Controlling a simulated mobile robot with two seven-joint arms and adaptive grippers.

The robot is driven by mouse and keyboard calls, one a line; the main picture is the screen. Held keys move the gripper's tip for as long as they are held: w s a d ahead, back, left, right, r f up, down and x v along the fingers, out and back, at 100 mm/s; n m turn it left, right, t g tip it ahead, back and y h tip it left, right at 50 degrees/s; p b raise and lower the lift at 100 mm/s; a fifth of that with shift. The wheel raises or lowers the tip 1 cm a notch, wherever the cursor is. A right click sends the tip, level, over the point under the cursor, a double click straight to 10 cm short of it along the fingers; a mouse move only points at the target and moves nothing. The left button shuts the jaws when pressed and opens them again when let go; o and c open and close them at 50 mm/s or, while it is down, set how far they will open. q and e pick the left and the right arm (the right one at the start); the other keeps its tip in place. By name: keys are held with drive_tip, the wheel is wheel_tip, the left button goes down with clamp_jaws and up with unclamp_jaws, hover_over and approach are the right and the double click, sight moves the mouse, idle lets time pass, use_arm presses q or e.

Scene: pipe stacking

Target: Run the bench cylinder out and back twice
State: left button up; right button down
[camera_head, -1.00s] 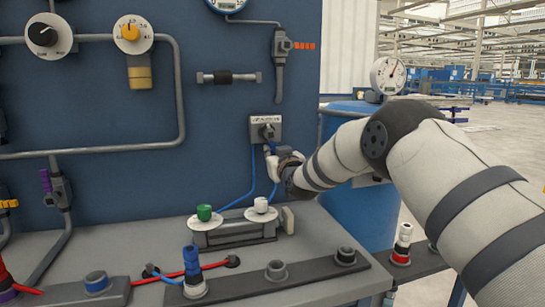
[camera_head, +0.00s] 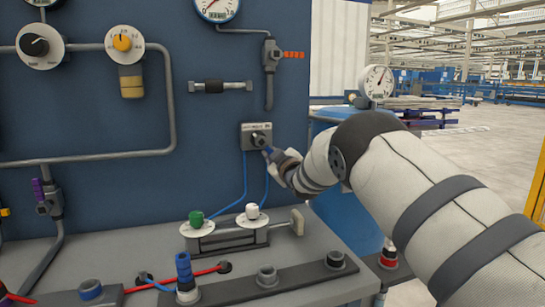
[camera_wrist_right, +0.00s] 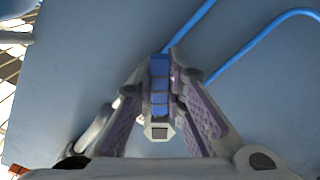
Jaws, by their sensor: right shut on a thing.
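The bench cylinder (camera_head: 240,241) lies on the bench with a green knob (camera_head: 196,218) and a white knob (camera_head: 252,211) on top. Its rod stands out to the right, with a pale end block (camera_head: 298,221) apart from the body. A grey valve box (camera_head: 256,136) is on the blue panel above, and blue hoses run down from it. My right gripper (camera_head: 272,153) is at the valve's blue lever. In the wrist view the right gripper (camera_wrist_right: 160,96) is shut on the blue lever (camera_wrist_right: 159,80), fingers on both sides. My left gripper is out of view.
A front rail (camera_head: 225,291) on the bench carries several fittings, with a blue-topped connector (camera_head: 184,266) upright on it. Red and blue hoses lie behind it. A blue drum (camera_head: 345,205) with a gauge (camera_head: 376,82) stands right of the panel, near my arm.

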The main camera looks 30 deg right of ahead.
idle(0.4)
drive_tip(key=c, duration=1.6)
unclamp_jaws()
drive_tip(key=shift+d, duration=0.1)
drive_tip(key=v, duration=1.2)
